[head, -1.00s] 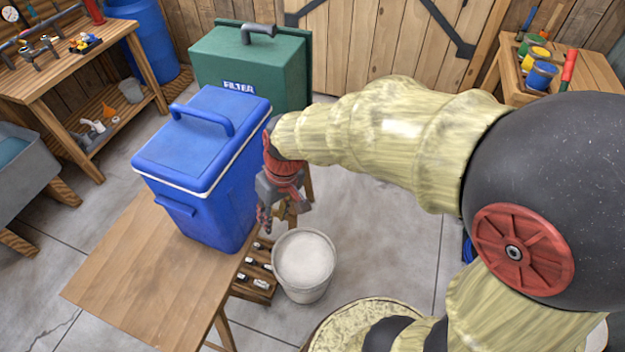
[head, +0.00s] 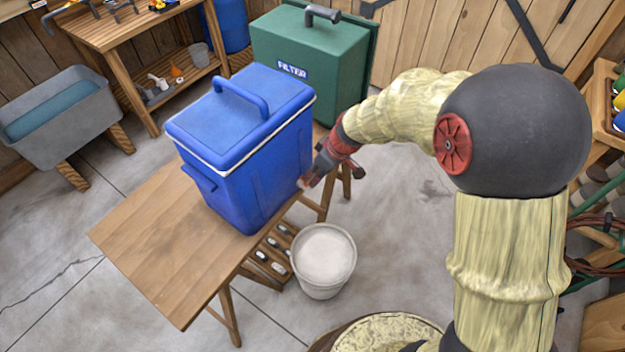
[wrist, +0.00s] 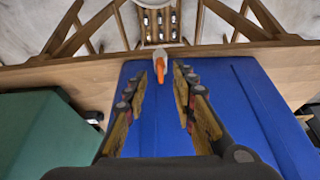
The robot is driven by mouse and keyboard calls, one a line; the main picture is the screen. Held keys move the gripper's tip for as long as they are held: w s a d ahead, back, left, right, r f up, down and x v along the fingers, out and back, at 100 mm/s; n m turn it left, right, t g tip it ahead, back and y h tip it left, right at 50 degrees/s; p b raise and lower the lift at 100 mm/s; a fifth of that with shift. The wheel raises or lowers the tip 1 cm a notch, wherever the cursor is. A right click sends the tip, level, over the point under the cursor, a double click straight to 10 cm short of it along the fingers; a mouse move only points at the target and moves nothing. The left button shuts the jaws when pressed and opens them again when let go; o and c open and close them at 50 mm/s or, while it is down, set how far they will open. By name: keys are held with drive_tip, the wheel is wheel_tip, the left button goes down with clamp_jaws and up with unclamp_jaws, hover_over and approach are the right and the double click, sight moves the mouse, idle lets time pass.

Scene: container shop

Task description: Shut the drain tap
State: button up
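The blue cooler (head: 245,150) stands upright on a wooden bench, with its lid shut. Its drain tap (wrist: 160,65), white with an orange lever, shows low on one face in the wrist view. In the head view only a small orange spot of the tap (head: 303,184) shows beside my gripper (head: 316,178). My gripper (wrist: 158,80) is open in the wrist view, with one finger on each side of the tap near the fingertips. Whether a finger touches the tap, I cannot tell. I see no stream of water at the tap.
A white bucket (head: 323,262) stands on the floor below the tap's side of the bench (head: 150,245). A slatted rack with bottles (head: 268,258) is beside it. A green filter box (head: 318,75) stands close behind the cooler.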

sight(310, 181)
drive_tip(key=shift+b+x, duration=0.45)
drive_tip(key=shift+x, duration=1.8)
clamp_jaws()
drive_tip(key=shift+r, duration=0.1)
